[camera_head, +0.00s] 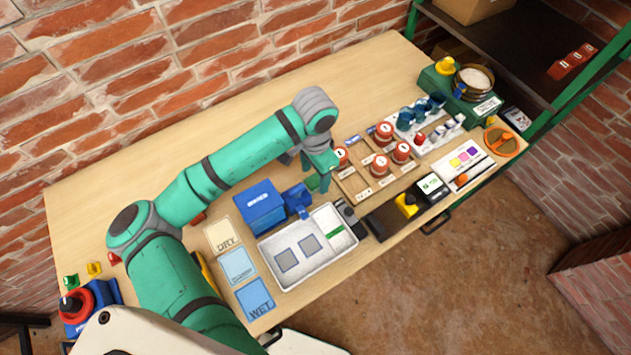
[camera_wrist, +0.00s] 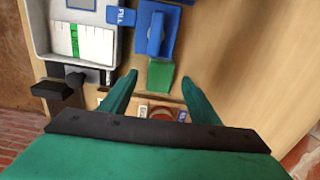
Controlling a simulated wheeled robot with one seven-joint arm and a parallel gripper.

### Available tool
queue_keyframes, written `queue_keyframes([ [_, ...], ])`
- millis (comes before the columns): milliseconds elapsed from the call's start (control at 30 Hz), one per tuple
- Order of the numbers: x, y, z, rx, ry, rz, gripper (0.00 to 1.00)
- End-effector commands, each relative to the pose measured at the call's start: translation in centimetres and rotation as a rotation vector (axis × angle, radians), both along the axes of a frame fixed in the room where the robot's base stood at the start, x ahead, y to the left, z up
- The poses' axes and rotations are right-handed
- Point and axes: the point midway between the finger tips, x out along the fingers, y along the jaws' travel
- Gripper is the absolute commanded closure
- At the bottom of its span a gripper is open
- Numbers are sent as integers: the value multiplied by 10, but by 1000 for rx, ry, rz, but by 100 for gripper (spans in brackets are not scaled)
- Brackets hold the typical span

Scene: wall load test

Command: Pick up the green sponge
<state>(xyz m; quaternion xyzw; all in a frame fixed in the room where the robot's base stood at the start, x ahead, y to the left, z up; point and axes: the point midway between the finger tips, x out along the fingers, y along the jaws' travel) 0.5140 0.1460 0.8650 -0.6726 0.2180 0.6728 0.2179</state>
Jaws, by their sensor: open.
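The green sponge (camera_wrist: 160,75) shows in the wrist view as a small green block on the wooden table, close beside a blue object. In the head view a bit of green (camera_head: 312,183) shows beside my gripper and is partly hidden by it. My gripper (camera_wrist: 160,80) is open, with its two green fingers pointing at the sponge from either side in the picture. I cannot tell how high the fingertips are above it. In the head view my gripper (camera_head: 318,172) hangs over the table near the blue box and the wooden rack.
A blue box (camera_head: 261,207) and a blue object (camera_head: 298,200) stand next to the sponge. A white tray (camera_head: 347,238) lies in front. A wooden rack (camera_head: 350,187) with red-topped containers stands to the right. The table's back left is clear.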

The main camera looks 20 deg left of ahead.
Motion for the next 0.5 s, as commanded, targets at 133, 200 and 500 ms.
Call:
queue_keyframes([
  [133,0,0,-16,-1,1,1,44],
  [200,0,0,-19,-1,1,0,44],
  [500,0,0,-20,0,0,0,60],
])
